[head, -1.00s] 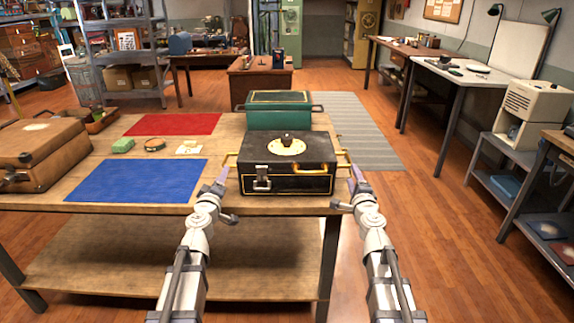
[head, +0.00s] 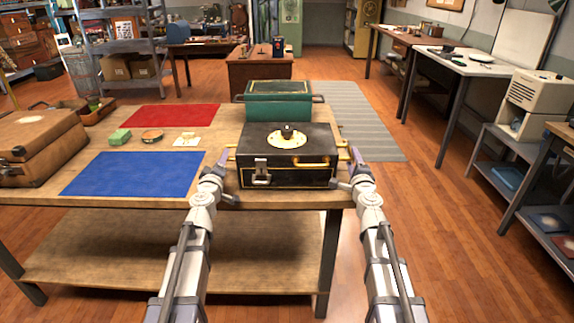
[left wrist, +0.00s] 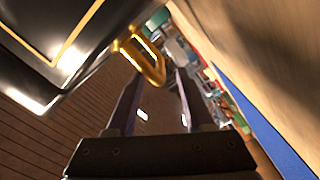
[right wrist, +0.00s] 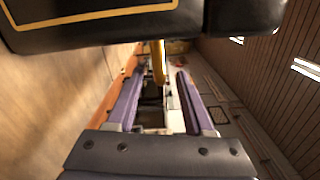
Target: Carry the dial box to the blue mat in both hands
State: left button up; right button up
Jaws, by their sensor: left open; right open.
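The dial box (head: 250,172) is a black case with gold trim and a round cream dial on top, standing on the near right part of the wooden table. The blue mat (head: 132,175) lies flat and empty to its left. My left gripper (head: 224,160) is open at the box's left side; in the left wrist view the gold side handle (left wrist: 148,62) is at the open fingertips. My right gripper (head: 353,158) is open at the right side; in the right wrist view the other gold handle (right wrist: 158,62) shows between the fingertips. Exact handle contact cannot be told.
A green case (head: 280,107) stands just behind the dial box. A red mat (head: 170,117), a green block (head: 120,136), a small round item (head: 152,136) and a card (head: 187,141) lie farther left. A brown suitcase (head: 40,147) stands at the table's left end.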

aim_at(350, 152)
pick_arm(q)
jog(key=w, duration=0.4)
jog(key=shift+w, duration=0.4)
pick_arm(e)
jog(key=w, duration=0.4)
jog(key=shift+w, duration=0.4)
pick_arm(q)
jog(key=shift+d, duration=0.1)
jog(key=shift+c, duration=0.4)
pick_arm(e)
jog(key=shift+s, duration=0.1)
jog(key=shift+c, duration=0.4)
pick_arm(q)
jog(key=shift+s, duration=0.15)
jog(key=c, duration=0.7)
pick_arm(e)
jog(key=c, duration=0.7)
pick_arm(q)
grip_shut()
pick_arm(e)
grip_shut()
pick_arm(q)
jog(key=shift+s, duration=0.2)
pick_arm(e)
jog(key=shift+s+d, duration=0.1)
jog(key=shift+d, duration=0.1)
